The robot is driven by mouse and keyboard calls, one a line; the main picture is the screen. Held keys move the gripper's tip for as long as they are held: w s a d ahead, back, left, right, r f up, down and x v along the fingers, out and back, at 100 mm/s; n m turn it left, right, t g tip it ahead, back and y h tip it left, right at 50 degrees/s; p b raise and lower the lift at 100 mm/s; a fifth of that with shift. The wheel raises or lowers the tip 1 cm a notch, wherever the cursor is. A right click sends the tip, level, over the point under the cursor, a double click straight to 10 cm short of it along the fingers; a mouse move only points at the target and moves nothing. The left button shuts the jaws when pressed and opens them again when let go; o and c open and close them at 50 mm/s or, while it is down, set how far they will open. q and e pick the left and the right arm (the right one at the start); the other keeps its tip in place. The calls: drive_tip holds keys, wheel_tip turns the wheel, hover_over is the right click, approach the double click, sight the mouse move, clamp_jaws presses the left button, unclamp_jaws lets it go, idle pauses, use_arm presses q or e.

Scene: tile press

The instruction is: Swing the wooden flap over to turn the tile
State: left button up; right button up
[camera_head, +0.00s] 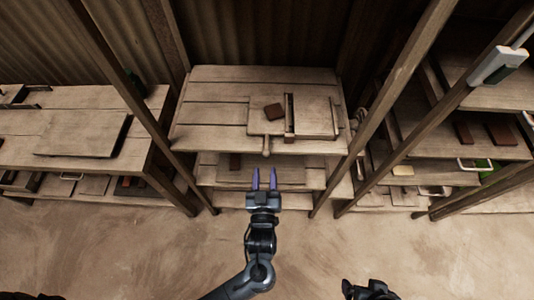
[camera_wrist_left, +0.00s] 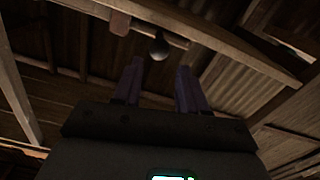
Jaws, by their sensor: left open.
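The wooden flap (camera_head: 260,126) lies flat on the left half of the press on the upper tabletop. A dark brown tile (camera_head: 274,111) lies on it. The flap's round-ended handle (camera_head: 266,146) sticks out past the table's front edge. My left gripper (camera_head: 264,180) is open and empty, its purple fingers pointing at the table, in front of and apart from the handle. In the left wrist view the handle's round end (camera_wrist_left: 160,47) shows beyond the gap between the fingers (camera_wrist_left: 160,85). My right gripper (camera_head: 370,289) shows only partly at the bottom edge.
An upright wooden bar (camera_head: 289,115) divides the flap from the flat board (camera_head: 314,116) on the right. Slanted wooden posts (camera_head: 388,95) stand on both sides of the table. A lower shelf (camera_head: 290,174) lies under the tabletop. The floor in front is clear.

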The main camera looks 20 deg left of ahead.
sight(267, 144)
use_arm(q)
drive_tip(key=b+x, duration=0.1)
drive_tip(key=x, duration=1)
drive_tip(key=shift+w, duration=0.15)
clamp_jaws()
